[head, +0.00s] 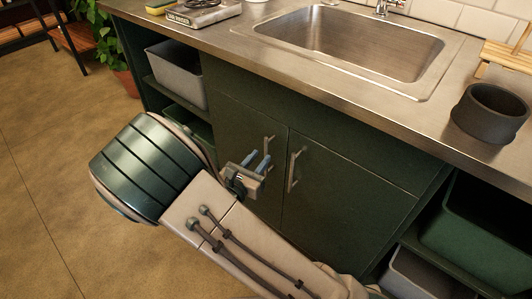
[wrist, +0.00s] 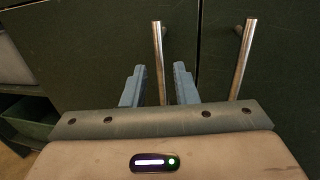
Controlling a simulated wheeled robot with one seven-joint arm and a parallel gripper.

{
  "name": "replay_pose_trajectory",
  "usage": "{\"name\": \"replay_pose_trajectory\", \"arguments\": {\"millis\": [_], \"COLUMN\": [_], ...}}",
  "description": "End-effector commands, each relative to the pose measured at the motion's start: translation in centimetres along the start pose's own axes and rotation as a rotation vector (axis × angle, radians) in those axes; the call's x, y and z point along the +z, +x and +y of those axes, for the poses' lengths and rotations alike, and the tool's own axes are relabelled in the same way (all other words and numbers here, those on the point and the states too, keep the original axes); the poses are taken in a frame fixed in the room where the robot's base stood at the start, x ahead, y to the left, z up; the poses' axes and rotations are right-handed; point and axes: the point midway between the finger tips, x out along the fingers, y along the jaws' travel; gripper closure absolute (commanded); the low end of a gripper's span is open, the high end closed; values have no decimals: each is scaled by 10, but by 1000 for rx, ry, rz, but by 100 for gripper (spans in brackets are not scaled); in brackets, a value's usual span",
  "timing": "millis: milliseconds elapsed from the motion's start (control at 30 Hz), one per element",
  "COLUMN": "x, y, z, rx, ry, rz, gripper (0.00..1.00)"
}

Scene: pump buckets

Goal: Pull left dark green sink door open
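The left dark green sink door (head: 240,118) is shut under the sink, level with the right door (head: 345,190). The left door's upright metal bar handle (head: 268,146) is near its right edge. My gripper (head: 258,161) is in front of this door, close to the handle. In the wrist view my gripper (wrist: 159,84) is open, with its two blue-grey fingers apart. The left handle (wrist: 158,55) appears between the fingers, with no visible contact; I cannot tell whether the fingertips reach around it. The lower end of the handle is hidden behind my gripper.
The right door's handle (wrist: 243,60) stands just right of my right finger. Above are the counter and steel sink (head: 350,45). A grey bin (head: 175,75) sits on the left shelf, and a green bin (head: 480,235) at the right. The floor (head: 50,150) at left is clear.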

Motion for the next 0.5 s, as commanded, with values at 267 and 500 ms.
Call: {"name": "replay_pose_trajectory", "arguments": {"millis": [267, 500], "x": [-1, 0], "y": [39, 47], "z": [0, 0], "rx": [-1, 0], "ry": [1, 1], "rz": [0, 1], "gripper": [74, 74]}}
